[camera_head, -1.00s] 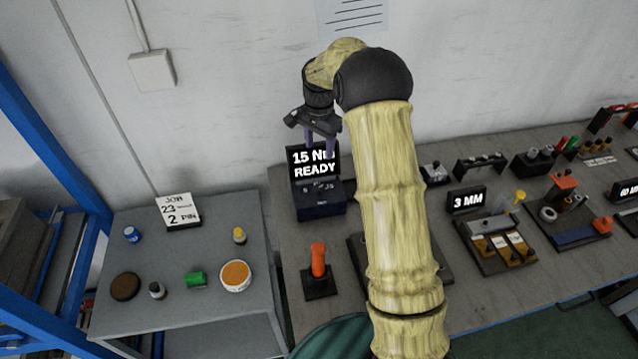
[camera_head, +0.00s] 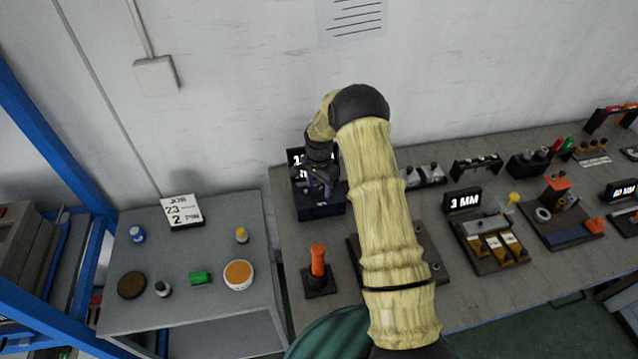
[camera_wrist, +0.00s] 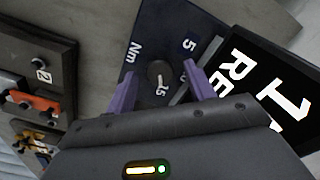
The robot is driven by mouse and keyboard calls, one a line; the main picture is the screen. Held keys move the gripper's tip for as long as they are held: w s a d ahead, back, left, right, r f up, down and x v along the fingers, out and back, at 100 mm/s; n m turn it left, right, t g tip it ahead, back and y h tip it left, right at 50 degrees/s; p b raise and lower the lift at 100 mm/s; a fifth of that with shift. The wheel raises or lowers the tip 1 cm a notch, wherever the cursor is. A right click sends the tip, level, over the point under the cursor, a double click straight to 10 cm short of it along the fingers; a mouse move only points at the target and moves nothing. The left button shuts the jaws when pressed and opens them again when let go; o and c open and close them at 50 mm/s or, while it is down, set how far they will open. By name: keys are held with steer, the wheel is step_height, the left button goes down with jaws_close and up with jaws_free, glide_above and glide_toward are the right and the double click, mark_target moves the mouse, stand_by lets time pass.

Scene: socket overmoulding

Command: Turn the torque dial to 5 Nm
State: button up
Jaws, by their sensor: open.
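The torque unit is a dark blue box (camera_head: 322,210) at the back left of the bench. Its black display (camera_head: 295,157) is partly hidden by my arm; in the wrist view the display (camera_wrist: 262,88) shows only part of its text. The round dark dial (camera_wrist: 158,73) has a pale mark on its lower part, toward the 15 label. The 5 label (camera_wrist: 189,44) is at upper right of the dial. My gripper (camera_wrist: 160,76) is open, its purple fingers on either side of the dial; contact cannot be told. In the head view my gripper (camera_head: 322,184) is over the box.
An orange-handled tool (camera_head: 318,262) stands on a base in front of the box. A side table (camera_head: 200,240) at left carries small jars and a job card (camera_head: 181,211). A 3 MM fixture (camera_head: 490,240) stands to the right. Bare bench lies between fixtures.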

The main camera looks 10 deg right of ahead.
steer(key=shift+f, duration=0.15)
steer(key=c, duration=1)
